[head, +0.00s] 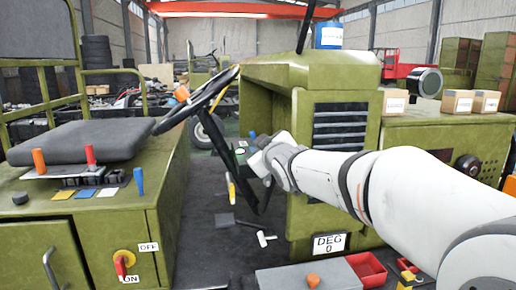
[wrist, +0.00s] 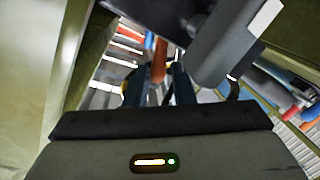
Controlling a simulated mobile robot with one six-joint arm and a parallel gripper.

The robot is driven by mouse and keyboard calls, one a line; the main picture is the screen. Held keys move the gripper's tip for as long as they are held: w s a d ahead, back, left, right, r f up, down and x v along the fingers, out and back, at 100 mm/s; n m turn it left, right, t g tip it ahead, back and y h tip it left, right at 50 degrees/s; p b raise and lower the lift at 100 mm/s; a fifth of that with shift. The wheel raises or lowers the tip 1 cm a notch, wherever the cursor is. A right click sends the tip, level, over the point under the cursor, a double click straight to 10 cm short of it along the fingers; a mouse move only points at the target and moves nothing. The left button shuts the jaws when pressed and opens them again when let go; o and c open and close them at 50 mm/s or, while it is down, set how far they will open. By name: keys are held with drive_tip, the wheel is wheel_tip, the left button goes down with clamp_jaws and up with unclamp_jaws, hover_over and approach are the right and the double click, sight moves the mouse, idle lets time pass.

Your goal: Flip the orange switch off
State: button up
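A rotary switch with a red-orange handle on a yellow plate (head: 122,262) is on the green cabinet front at lower left in the head view. Its handle points down toward the ON label (head: 130,279); the OFF label (head: 149,247) is above right. My gripper (head: 250,152) is well up and right of it, by the steering wheel. In the wrist view, my gripper (wrist: 156,82) shows two dark fingers with a gap between them. An orange-red object (wrist: 159,60) shows beyond the gap; I cannot tell what it is or whether it is touched.
The steering wheel (head: 197,100) is between my gripper and the seat (head: 75,140). An orange lever (head: 39,161), a red lever (head: 90,155) and a blue lever (head: 139,181) stand on the cabinet top. Tools lie on the floor between cabinet and engine hood.

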drive_tip(key=shift+o, duration=0.3)
drive_tip(key=v, duration=0.7)
drive_tip(key=shift+s+d, duration=0.2)
drive_tip(key=shift+s, duration=0.15)
